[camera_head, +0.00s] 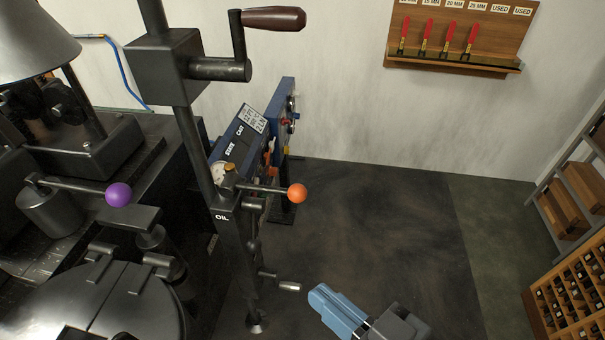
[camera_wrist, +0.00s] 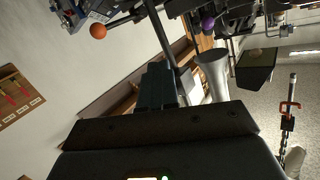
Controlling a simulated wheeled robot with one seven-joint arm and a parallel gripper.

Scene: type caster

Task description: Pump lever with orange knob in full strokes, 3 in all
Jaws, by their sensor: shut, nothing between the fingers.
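The lever with the orange knob (camera_head: 297,194) sticks out to the right from a dark upright post marked OIL, roughly level in the head view. The orange knob also shows near the top left of the wrist view (camera_wrist: 98,31). My gripper (camera_head: 322,296) is at the bottom of the head view, to the right of the post and well below the knob in the picture. Its blue fingers are shut and hold nothing. The gripper and the knob are clearly apart. In the wrist view the dark fingers (camera_wrist: 157,85) point up, with the knob off to their left.
A lever with a purple knob (camera_head: 118,194) is on the machine at left. A brown-handled crank (camera_head: 273,18) tops the post, and a small crank handle (camera_head: 289,286) sits low on it. A blue panel (camera_head: 240,135) stands behind. Open floor (camera_head: 390,220) lies to the right.

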